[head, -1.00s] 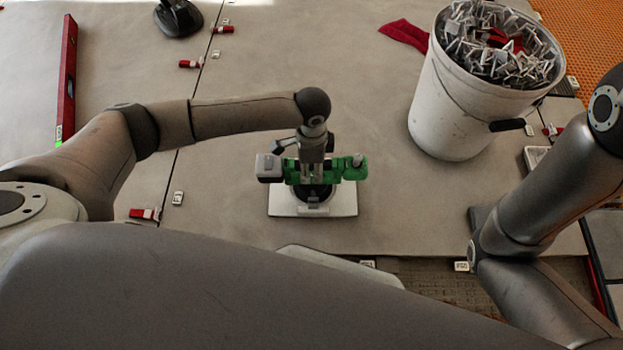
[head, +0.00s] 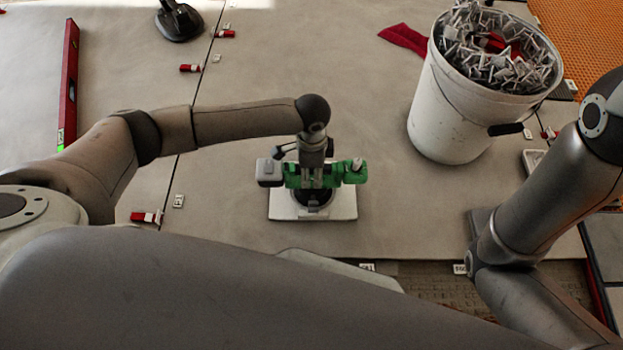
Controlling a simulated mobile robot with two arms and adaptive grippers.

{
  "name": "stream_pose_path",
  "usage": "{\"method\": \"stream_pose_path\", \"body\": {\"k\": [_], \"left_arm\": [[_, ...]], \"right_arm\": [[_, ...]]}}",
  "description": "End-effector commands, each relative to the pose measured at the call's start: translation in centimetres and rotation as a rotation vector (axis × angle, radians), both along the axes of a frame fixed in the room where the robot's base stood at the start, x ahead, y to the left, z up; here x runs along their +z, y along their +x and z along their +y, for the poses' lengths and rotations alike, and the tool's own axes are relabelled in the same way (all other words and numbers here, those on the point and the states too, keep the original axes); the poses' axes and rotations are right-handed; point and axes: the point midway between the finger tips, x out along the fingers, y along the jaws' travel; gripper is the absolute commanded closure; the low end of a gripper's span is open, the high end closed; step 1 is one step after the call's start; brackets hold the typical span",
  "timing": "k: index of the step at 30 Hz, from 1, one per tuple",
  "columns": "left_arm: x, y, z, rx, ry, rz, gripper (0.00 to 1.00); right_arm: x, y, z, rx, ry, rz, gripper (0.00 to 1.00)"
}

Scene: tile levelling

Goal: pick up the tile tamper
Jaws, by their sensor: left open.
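The tile tamper has a green body (head: 354,174) with a grey block at its left end, and stands on a pale rectangular plate (head: 342,207) on the large grey tiles. My left gripper (head: 316,180) is directly over the tamper, pointing down, with its fingers at the green body. The fingers are open; the arm and the gripper hide the middle of the tamper, so any contact is hard to see. My right arm shows at the right edge, but its gripper is out of view.
A white bucket (head: 445,115) full of clips stands at the right, beside a red cloth (head: 404,38). A red level (head: 69,85) lies at the left. A black suction-cup tool (head: 178,22) is at the back. Red wedges and small clips sit along the tile joints. The tile around the tamper is clear.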

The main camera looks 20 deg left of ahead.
Motion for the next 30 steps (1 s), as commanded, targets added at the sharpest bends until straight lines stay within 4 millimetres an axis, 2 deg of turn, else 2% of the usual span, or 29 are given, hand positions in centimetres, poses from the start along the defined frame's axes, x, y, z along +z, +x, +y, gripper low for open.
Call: {"method": "stream_pose_path", "body": {"k": [14,25,30], "left_arm": [[-0.17,-0.03,-0.01,0.000,0.000,0.001,0.54],[-0.16,-0.04,-0.01,0.000,0.000,0.001,0.99],[0.04,0.10,-0.09,0.000,-0.003,-0.002,1.00]], "right_arm": [[-0.21,0.51,-0.03,0.000,0.001,0.013,0.60],[-0.15,0.39,-0.05,0.000,0.001,0.011,0.60],[-0.10,0.26,-0.08,0.000,0.001,0.008,0.60]]}}
